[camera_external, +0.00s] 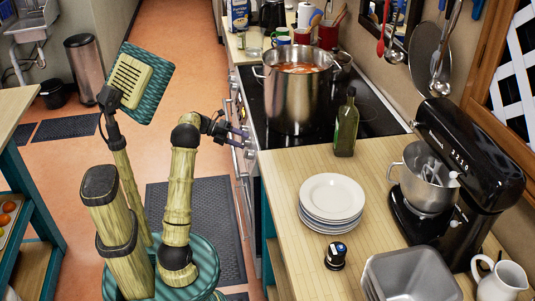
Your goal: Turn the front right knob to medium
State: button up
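The stove (380,118) has a black glass top and a steel front with a column of knobs and handles along its left edge in the picture. A knob (249,152) shows at the near end of that front, small and partly unclear. My gripper (240,136) is at the stove's front edge, pointing right towards the panel, slightly beyond this knob. Its two dark purple fingers look apart, with a gap between them. I cannot tell whether the fingertips touch a knob or what setting any knob has.
A large steel pot (297,100) with reddish contents stands on the stove. A green bottle (346,124), stacked plates (332,198) and a black stand mixer (465,150) are on the near counter. Dark mats lie on the open floor around my base.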

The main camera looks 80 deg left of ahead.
jog(key=shift+s, duration=0.1)
jog(key=p+v, duration=0.4)
jog(key=v, duration=1.3)
jog(key=shift+s, duration=0.1)
